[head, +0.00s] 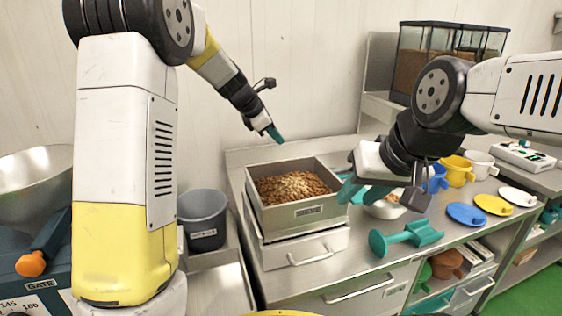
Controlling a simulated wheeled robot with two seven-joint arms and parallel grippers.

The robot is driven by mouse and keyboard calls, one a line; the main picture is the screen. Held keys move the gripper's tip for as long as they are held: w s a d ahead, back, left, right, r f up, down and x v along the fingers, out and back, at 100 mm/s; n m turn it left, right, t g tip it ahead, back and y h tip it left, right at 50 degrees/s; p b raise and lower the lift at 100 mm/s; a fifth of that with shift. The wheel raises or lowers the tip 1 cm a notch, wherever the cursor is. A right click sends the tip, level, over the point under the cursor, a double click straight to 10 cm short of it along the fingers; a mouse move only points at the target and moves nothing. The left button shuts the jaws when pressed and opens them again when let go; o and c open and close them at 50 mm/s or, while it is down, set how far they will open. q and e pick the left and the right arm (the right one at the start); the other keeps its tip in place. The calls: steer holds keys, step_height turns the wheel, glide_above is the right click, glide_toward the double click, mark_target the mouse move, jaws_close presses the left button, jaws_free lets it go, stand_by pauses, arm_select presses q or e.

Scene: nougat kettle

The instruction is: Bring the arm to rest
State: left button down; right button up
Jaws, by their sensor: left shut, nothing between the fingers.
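My left arm comes in from the left and bends over the back of the bench. Its left gripper (275,135) has teal fingertips close together; it is shut and empty, in the air above and behind the metal bin. My right arm comes in from the right. Its right gripper (362,193) has two teal fingertips apart; it looks open and empty, just right of the bin and partly in front of a white bowl.
A metal bin of nuts (290,187) stands on a drawer unit. A white bowl (386,209), a teal scoop (405,238), cups (457,171) and coloured lids (466,214) are on the bench. A grey bucket (203,219) and an orange-knobbed lever (31,264) are left.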

stand_by(0.3)
arm_select(q)
steer(key=s+a+r+m, duration=0.5)
steer(key=s, duration=0.4)
steer(key=s+a+f+m+y, duration=0.1)
steer(key=s+a+m, duration=0.3)
steer(key=s+m, duration=0.4)
steer(key=s+a+f+m+t+y, duration=0.1)
steer(key=s+a+m, duration=0.3)
steer(key=s, duration=1.4)
steer(key=m+y, duration=0.1)
steer(key=m, duration=0.3)
steer(key=shift+a+y, duration=0.2)
steer(key=shift+y, duration=0.1)
steer(key=shift+s+f, duration=0.1)
